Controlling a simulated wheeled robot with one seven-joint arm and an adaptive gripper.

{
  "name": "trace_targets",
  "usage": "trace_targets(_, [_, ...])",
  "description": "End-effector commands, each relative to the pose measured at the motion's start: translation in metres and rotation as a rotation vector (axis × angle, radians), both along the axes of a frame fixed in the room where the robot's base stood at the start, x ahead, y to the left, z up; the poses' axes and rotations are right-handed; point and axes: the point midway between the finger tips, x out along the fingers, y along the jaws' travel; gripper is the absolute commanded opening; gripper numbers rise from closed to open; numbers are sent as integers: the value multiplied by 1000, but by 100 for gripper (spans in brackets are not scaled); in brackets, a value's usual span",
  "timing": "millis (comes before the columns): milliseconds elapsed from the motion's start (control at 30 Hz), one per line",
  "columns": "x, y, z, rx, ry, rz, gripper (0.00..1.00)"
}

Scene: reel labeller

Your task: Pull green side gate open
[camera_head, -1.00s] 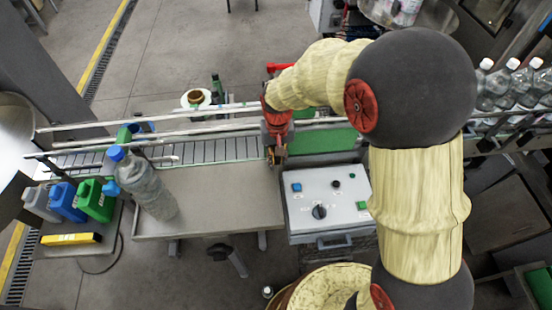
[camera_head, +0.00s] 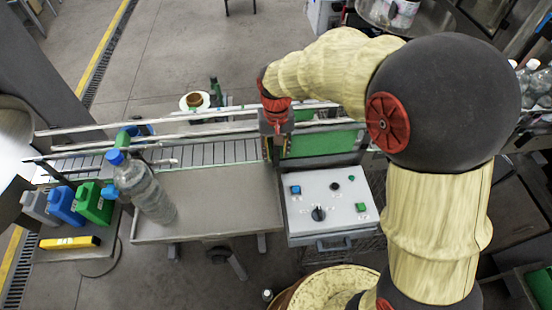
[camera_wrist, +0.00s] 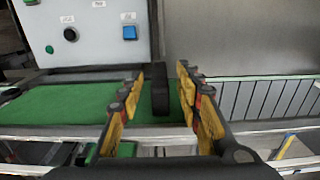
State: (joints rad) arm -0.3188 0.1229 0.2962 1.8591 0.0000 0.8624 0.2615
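The green side gate (camera_head: 325,142) is a flat green panel beside the conveyor, behind the control box. In the wrist view a green surface (camera_wrist: 60,105) lies left of my fingers. My gripper (camera_head: 278,152) points down at the left end of the green panel. In the wrist view my gripper (camera_wrist: 160,85) is open, with yellow-padded fingers on either side of a dark upright bar (camera_wrist: 160,90). A gap shows between the bar and each finger. How the bar joins the gate is hard to tell.
The control box (camera_head: 328,200) with buttons and a knob stands in front of the gate. Rails (camera_head: 180,131) run along the conveyor (camera_head: 215,152). A large clear bottle (camera_head: 146,190) with a blue cap stands on the metal table (camera_head: 230,200), left of my gripper.

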Motion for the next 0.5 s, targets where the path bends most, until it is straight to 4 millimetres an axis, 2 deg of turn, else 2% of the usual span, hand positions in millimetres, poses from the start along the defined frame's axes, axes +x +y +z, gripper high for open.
trace_targets(100, [1, 0, 25, 1, -3, 0, 35])
trace_targets(233, [1, 0, 46, 0, -2, 0, 35])
trace_targets(500, [0, 0, 63, 0, 1, 0, 35])
